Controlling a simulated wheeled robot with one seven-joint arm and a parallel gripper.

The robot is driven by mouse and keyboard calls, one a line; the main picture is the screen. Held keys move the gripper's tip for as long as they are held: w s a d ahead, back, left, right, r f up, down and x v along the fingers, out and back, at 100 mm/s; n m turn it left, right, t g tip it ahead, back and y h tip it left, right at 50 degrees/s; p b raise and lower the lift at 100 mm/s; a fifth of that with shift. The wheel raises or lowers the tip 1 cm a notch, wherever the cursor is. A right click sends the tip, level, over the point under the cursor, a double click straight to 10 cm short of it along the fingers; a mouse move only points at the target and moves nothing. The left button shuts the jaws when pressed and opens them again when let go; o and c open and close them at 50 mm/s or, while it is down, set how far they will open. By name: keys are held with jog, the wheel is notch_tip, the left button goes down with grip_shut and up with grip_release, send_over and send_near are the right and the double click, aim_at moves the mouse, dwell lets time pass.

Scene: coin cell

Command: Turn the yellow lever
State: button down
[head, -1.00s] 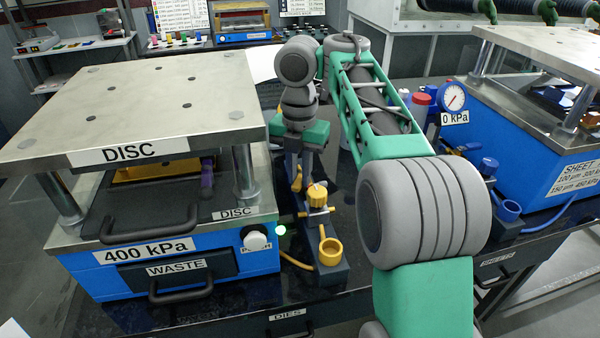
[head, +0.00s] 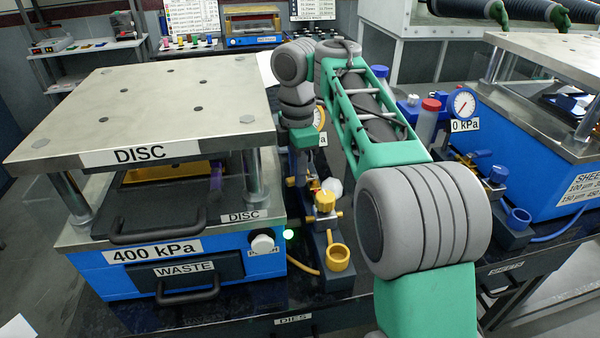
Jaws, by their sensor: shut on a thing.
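My gripper (head: 298,176) points down beside the right side of the DISC press, at the small valve and regulator stand (head: 322,262). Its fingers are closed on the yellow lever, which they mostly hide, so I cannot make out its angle. A yellow knob (head: 325,201) sits just right of and below the fingers. A yellow cup-like ring (head: 337,257) is at the front of the stand. A yellow-rimmed gauge (head: 320,118) is partly hidden behind my wrist.
The DISC press (head: 150,250), with its steel top plate (head: 140,110) and a black-handled drawer, stands close on the left. On the right is a blue SHEET press (head: 545,165) with a gauge (head: 464,103) and blue fittings. My arm covers the middle of the view.

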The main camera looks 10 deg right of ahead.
jog(key=shift+w+m, duration=0.3)
jog(key=shift+m, duration=0.7)
jog(key=c, duration=1.3)
grip_release()
jog(key=shift+r, duration=0.1)
notch_tip(320, 180, up, 8)
jog(key=p, duration=0.7)
jog(key=shift+f, duration=0.2)
